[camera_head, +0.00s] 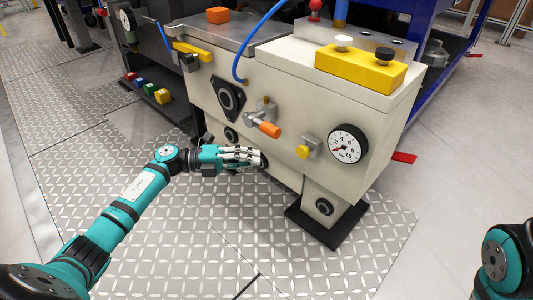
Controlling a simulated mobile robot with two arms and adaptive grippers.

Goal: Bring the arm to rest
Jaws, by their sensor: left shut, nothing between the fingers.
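My left arm, teal and black, reaches in from the lower left. Its left gripper (258,158) is shut and empty, close to the lower front of the cream drive unit (298,118); I cannot tell whether it touches the unit. My right arm (500,262) shows only as a teal and black part at the lower right edge, and its gripper is out of view.
The drive unit's front carries an orange-tipped lever (266,128), a yellow knob (303,152), a round gauge (347,144) and a black diamond flange (227,97). A blue hose (240,55) arches above. The tread-plate floor (330,270) in front is clear.

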